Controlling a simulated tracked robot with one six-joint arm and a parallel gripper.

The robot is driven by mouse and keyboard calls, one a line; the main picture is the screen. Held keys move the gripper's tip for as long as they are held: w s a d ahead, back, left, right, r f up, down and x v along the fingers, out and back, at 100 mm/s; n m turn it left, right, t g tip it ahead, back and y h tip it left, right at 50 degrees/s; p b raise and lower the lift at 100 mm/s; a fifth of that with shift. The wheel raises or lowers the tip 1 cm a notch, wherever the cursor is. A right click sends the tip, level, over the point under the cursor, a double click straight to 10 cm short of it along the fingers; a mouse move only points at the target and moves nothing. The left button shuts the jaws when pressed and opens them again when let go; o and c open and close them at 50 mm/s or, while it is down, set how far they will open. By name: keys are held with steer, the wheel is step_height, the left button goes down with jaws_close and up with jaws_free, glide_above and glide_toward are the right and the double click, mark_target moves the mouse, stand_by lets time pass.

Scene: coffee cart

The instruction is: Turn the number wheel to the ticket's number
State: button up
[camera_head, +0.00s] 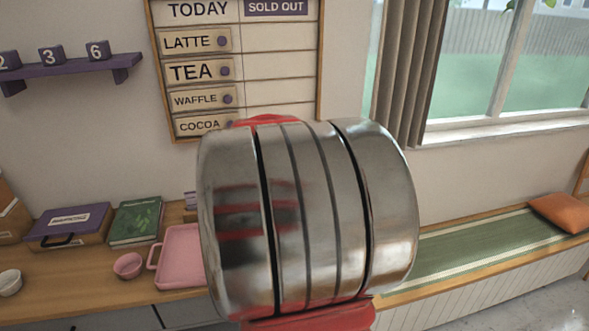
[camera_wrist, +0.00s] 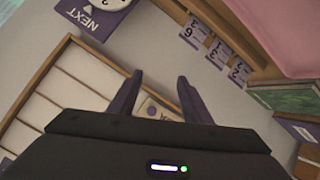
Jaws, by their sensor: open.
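In the wrist view, a purple panel (camera_wrist: 90,22) reading NEXT shows upside down at the top left. A round white face (camera_wrist: 107,3) on it is cut off by the top edge; it may be the number wheel, and no number on it can be read. The head view does not show the fingers; my arm hides the middle.
The menu board (camera_head: 240,15) hangs on the wall. Number cubes (camera_head: 52,55) sit on a purple shelf (camera_head: 75,68). A pink tray (camera_head: 181,240), pink bowl (camera_head: 127,265), green book (camera_head: 136,222) and purple-lidded box (camera_head: 68,225) are on the wooden counter (camera_head: 75,290). A cushioned bench (camera_head: 470,248) is right.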

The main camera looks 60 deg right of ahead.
steer(key=w+a+r+n+t+y, duration=0.1)
steer(key=w+a+r+t+y, duration=0.15)
steer(key=a, duration=0.55)
steer(key=w+a+r+n+t+y, duration=0.1)
steer(key=w+a, duration=0.3)
steer(key=a, duration=0.3)
steer(key=s+a+n+y, duration=0.2)
steer(key=a+y, duration=0.3)
steer(key=a, duration=1.3)
steer(key=s+a+f+g, duration=0.2)
steer(key=s+a+f, duration=0.1)
steer(key=s+a, duration=0.4)
steer(key=s+a+f+g, duration=0.3)
steer(key=s+a, duration=0.4)
steer(key=s, duration=0.5)
steer(key=shift+f+g+y, duration=0.35)
steer(key=shift+f, duration=0.25)
steer(key=c, duration=0.3)
steer(key=shift+d, duration=0.2)
steer(key=shift+c, duration=0.3)
